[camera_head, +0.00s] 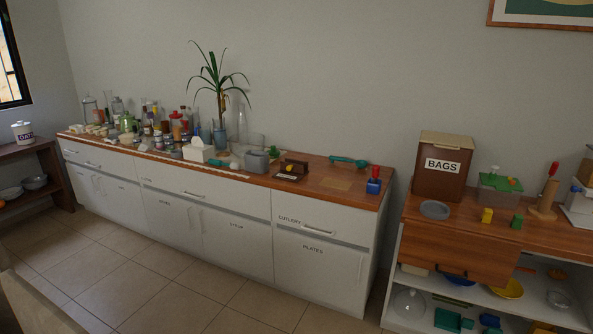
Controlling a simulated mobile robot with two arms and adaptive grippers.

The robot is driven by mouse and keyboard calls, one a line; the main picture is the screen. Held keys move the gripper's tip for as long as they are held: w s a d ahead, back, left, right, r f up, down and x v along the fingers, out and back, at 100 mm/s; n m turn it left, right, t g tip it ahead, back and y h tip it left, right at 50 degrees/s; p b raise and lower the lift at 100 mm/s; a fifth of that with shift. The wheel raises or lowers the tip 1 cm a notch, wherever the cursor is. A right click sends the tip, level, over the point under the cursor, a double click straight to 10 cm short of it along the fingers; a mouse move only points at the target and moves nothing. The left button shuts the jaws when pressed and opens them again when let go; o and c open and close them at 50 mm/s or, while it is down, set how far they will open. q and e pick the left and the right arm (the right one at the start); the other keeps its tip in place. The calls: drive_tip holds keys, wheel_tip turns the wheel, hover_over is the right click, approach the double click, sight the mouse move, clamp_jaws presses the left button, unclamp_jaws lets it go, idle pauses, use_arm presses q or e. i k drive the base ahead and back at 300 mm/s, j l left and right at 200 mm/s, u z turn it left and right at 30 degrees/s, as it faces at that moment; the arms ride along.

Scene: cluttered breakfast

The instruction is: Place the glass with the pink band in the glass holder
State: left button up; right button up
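Several clear glass vessels (242,124) stand at the back of the long white counter, near the potted plant. They are small and faint, and I cannot make out a pink band on any of them. I cannot identify a glass holder among the clutter on the counter. Neither of my grippers is in view.
The long counter (318,184) is crowded with bottles and jars at its left and clearer at its right. The potted plant (219,92) rises behind a tissue box (198,151). The tiled floor (160,290) in front is open.

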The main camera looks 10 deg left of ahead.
sight(158, 135)
drive_tip(key=i+l, duration=0.1)
drive_tip(key=i, duration=0.7)
drive_tip(key=i+l, duration=0.15)
drive_tip(key=i, duration=0.6)
drive_tip(key=i+j+u, duration=0.15)
drive_tip(key=i+u, duration=1.05)
drive_tip(key=i+j+u, duration=0.15)
drive_tip(key=i, duration=0.4)
